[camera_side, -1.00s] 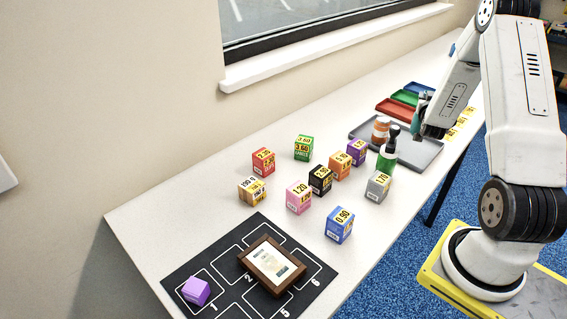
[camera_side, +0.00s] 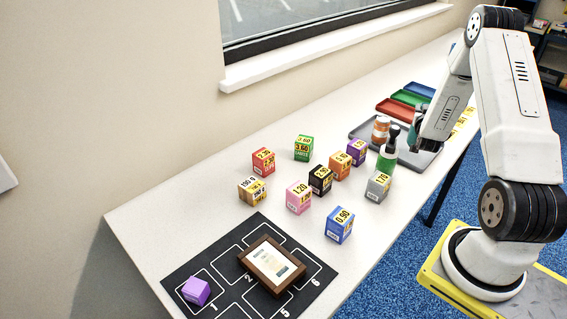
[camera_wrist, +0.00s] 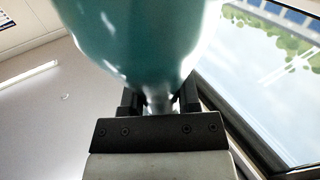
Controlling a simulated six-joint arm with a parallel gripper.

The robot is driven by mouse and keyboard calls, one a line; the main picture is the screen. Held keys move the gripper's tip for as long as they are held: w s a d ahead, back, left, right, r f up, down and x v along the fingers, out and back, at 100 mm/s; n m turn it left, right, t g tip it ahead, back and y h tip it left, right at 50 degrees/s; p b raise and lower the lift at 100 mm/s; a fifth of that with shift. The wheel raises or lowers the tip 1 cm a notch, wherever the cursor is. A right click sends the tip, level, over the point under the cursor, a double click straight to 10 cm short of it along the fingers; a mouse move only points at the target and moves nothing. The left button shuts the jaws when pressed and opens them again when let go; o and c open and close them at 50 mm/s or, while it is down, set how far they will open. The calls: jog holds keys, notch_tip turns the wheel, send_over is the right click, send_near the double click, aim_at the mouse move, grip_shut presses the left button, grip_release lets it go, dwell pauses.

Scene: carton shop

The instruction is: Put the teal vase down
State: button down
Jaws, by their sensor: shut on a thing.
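The teal vase (camera_wrist: 140,35) fills the top middle of the wrist view, its narrow end between the two black fingers of my gripper (camera_wrist: 158,100). My gripper is shut on it. In the side view the vase (camera_side: 411,139) is a small teal shape at the gripper, mostly hidden by my arm. It is over or beside the grey tray (camera_side: 425,158), near the green bottle. I cannot tell whether the vase touches the tray.
A green bottle with a black top (camera_side: 387,158) and an orange-and-white jar (camera_side: 380,131) stand by the tray's left part. Red (camera_side: 396,107), green and blue trays lie behind. Several price-marked boxes (camera_side: 320,180), a dark mat (camera_side: 215,275) and a framed card (camera_side: 270,265) are nearer.

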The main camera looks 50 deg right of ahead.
jog(key=shift+f, duration=1.95)
jog(key=shift+s+a+f, duration=0.1)
jog(key=shift+a+f, duration=0.1)
jog(key=shift+f, duration=0.65)
jog(key=shift+c, duration=1.2)
grip_release()
jog(key=shift+a+f, duration=0.1)
jog(key=shift+a, duration=0.1)
jog(key=shift+v, duration=0.85)
jog(key=shift+s+a+r, duration=0.25)
jog(key=shift+s+a, duration=0.15)
jog(key=shift+a, duration=0.3)
jog(key=shift+s+a+r, duration=0.25)
jog(key=shift+s+a, duration=0.1)
jog(key=shift+a, duration=0.35)
jog(key=shift+s+a+r, duration=0.25)
jog(key=shift+s+a, duration=0.15)
jog(key=shift+a, duration=0.3)
